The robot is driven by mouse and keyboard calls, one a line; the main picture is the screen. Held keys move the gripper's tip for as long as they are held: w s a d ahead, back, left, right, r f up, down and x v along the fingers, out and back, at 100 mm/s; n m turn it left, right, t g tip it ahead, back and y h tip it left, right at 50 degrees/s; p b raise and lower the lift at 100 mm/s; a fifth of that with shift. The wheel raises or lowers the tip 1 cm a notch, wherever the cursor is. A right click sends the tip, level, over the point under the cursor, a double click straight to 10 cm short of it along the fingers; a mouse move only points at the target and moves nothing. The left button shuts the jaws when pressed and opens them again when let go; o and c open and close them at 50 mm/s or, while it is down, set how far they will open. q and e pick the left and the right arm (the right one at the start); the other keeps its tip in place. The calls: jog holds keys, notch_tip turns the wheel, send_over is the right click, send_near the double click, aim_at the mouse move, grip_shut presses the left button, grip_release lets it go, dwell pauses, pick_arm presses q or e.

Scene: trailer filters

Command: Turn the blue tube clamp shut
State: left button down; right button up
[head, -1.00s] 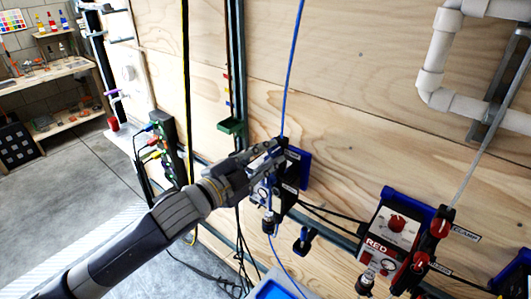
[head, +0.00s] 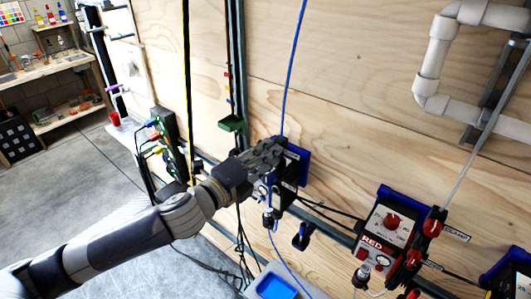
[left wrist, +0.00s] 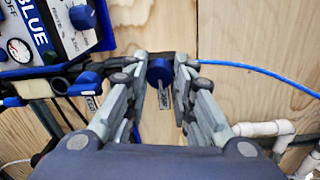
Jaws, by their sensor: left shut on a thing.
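The blue tube clamp shows in the left wrist view as a round blue knob (left wrist: 159,70) between my fingertips. My left gripper (left wrist: 161,75) is shut on it. In the head view my left gripper (head: 276,150) covers the clamp at the upper part of the blue unit (head: 292,182). The blue tube (head: 294,65) rises from there along the wooden wall; in the left wrist view it runs off to the right (left wrist: 262,70). The face of the unit, marked BLUE (left wrist: 45,30), is at upper left in the left wrist view. My right gripper is not in view.
A red unit (head: 385,235) with red clamp knobs (head: 433,225) is mounted to the right. White pipes (head: 432,70) are at upper right. A blue tray (head: 276,286) is below. Black cables hang under the blue unit. A shelf with bottles stands far left.

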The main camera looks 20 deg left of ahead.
pick_arm(q)
jog(key=shift+m, duration=0.4)
jog(key=c, duration=1.3)
grip_release()
jog(key=shift+c, duration=0.2)
jog(key=v, duration=1.2)
